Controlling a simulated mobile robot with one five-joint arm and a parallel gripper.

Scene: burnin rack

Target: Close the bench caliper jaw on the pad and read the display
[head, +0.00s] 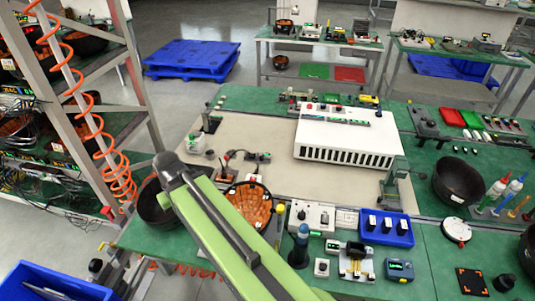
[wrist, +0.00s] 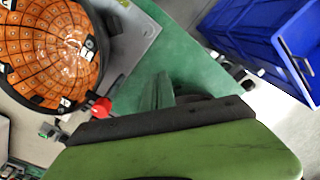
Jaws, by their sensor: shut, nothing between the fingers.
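I cannot identify the bench caliper or its pad with certainty. A small white-based device with a yellow-gold part (head: 356,265) stands near the front of the green bench in the head view, with a teal box with a small display (head: 399,270) right of it. No reading is legible. My green arm crosses the bench's left part, and my gripper is hidden in the head view. In the wrist view, my gripper's narrow fingers (wrist: 163,84) appear together and empty, above the green bench surface.
An orange-lined bowl (head: 248,203) stands beside my arm and also shows in the wrist view (wrist: 45,50). A blue tray (head: 386,231), a dark bottle (head: 300,249) and a white slotted unit (head: 347,137) are on the bench. A blue bin (head: 50,285) stands lower left.

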